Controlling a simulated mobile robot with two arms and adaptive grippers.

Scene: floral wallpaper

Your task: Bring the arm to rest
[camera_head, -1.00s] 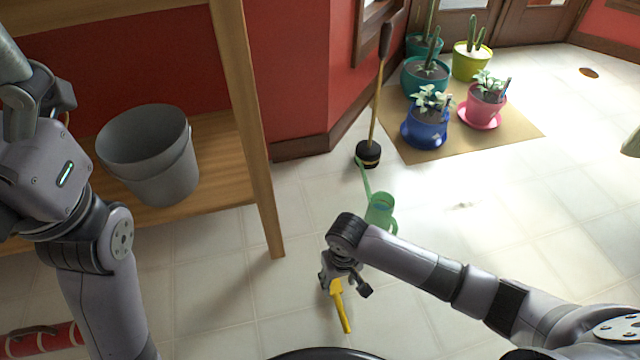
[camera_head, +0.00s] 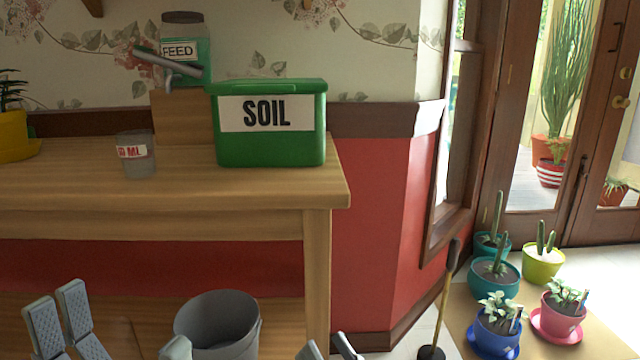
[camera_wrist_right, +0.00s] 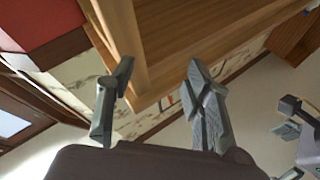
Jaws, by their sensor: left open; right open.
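My left gripper (camera_head: 118,332) shows at the bottom left of the head view, its fingers pointing up and spread, with nothing seen between them. My right gripper (camera_head: 330,350) shows only as fingertips at the bottom edge, right of the grey bucket. In the right wrist view my right gripper (camera_wrist_right: 155,100) is open, with one finger on the left and two on the right, and nothing is between them. Part of my left gripper shows at the right edge of that view (camera_wrist_right: 297,122). Both arms are mostly out of the head view.
A wooden table (camera_head: 70,185) bears a green soil box (camera_head: 300,148), a feed dispenser (camera_head: 190,75) and a measuring cup (camera_head: 138,165). A grey bucket (camera_head: 218,325) stands on its lower shelf. Potted plants stand on a mat (camera_head: 465,310) at right, beside a long-handled tool (camera_head: 447,285).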

